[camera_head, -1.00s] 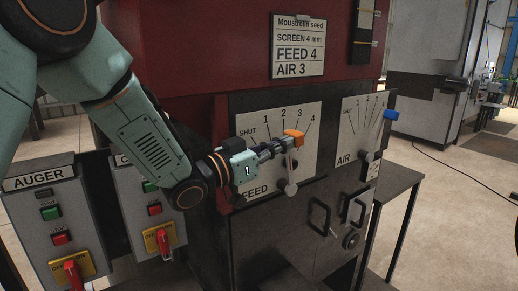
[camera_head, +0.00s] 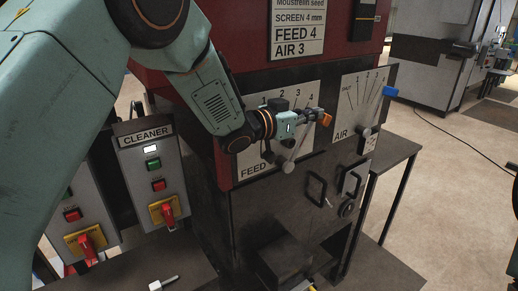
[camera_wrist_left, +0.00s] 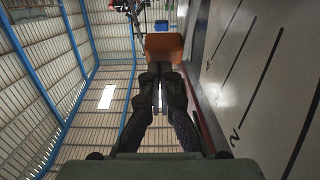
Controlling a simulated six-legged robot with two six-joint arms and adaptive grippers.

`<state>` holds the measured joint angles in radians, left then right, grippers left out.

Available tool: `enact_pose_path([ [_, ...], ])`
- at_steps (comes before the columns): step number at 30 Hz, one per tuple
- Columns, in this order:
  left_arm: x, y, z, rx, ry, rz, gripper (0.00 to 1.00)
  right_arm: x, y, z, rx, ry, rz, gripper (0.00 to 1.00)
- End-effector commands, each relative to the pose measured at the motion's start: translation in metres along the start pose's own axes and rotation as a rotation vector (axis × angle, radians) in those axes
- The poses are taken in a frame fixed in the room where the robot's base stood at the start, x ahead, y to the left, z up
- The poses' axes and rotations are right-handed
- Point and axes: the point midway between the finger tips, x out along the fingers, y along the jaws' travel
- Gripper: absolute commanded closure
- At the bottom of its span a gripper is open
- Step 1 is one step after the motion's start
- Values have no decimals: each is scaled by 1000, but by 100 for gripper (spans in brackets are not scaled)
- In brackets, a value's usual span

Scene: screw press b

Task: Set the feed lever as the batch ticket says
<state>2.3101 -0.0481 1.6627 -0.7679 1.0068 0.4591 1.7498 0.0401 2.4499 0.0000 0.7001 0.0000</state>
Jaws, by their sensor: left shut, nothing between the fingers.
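The batch ticket (camera_head: 297,30) on the red housing reads FEED 4 and AIR 3; its top is cut off. The feed lever has an orange handle (camera_head: 327,119) and a grey arm rising right from its pivot. The handle stands out in front of the right side of the feed scale (camera_head: 312,90), near the 4 side; the exact setting I cannot tell. My left gripper (camera_head: 317,115) is shut and empty, its tips at the handle's left side. In the left wrist view the orange handle (camera_wrist_left: 164,46) sits just beyond the fingertips; contact is unclear. My right gripper is not in view.
The air lever's blue handle (camera_head: 390,91) stands right of the air scale (camera_head: 357,100). Black door handles (camera_head: 316,188) are below. The cleaner box (camera_head: 153,180) is at left. A dark side table (camera_head: 392,152) stands at right, with open floor beyond.

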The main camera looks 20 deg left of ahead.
Motion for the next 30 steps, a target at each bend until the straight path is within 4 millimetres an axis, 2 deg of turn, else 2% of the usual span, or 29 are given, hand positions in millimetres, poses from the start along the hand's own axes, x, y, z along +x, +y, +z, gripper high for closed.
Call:
enact_pose_path([
  [23,5,0,2,0,0,0,100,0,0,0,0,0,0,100],
  [30,3,0,-4,0,0,0,100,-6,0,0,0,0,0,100],
])
